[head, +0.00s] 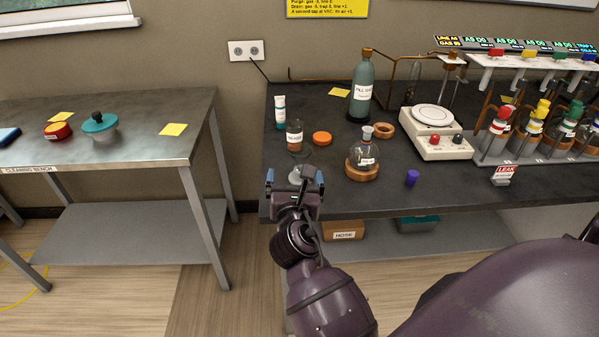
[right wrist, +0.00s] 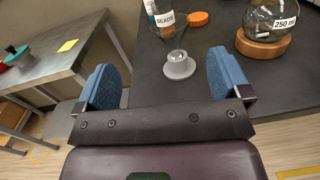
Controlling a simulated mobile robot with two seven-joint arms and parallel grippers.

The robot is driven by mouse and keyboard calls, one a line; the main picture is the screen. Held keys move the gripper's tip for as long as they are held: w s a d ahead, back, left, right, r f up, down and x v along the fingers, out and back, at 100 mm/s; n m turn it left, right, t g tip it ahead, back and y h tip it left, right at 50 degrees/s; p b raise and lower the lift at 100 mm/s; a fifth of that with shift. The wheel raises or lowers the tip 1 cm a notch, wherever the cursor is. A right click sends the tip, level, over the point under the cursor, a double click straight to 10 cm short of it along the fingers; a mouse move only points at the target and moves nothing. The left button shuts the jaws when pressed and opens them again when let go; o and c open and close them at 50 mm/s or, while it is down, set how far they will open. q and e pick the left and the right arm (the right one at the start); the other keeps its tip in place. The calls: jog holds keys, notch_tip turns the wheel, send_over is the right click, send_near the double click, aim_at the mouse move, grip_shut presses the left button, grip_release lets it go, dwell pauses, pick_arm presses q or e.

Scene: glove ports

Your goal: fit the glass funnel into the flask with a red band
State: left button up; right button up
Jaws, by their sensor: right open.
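The clear glass funnel (right wrist: 168,42) stands in a small grey round holder (right wrist: 180,70) near the bench's front edge. In the head view the funnel (head: 298,171) is small and faint behind my right gripper (head: 295,180). My right gripper is open, its blue fingers pointing toward the funnel with nothing between them. In the wrist view it (right wrist: 163,78) stays short of the holder, which lies beyond the fingertips. A round glass flask (head: 363,153) with a white label sits on a cork ring (head: 361,174) to the right. I cannot make out a red band on it. My left gripper is out of view.
A beads bottle (head: 294,136) stands just behind the funnel, beside an orange lid (head: 322,138). The cleaning bench (head: 130,160) is left, across a gap.

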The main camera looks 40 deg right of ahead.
aim_at(300, 160)
jog(key=shift+d+f, duration=0.2)
jog(key=shift+d, duration=0.15)
jog(key=x, duration=0.5)
jog(key=shift+w+d+f, duration=0.1)
jog(key=shift+w+f, duration=0.05)
jog(key=shift+f, duration=0.05)
jog(key=shift+b+x, duration=0.35)
jog(key=shift+x, duration=2.25)
jog(key=shift+d+f, duration=0.15)
jog(key=shift+d, duration=0.05)
jog(key=shift+c, duration=0.3)
jog(key=c, duration=1)
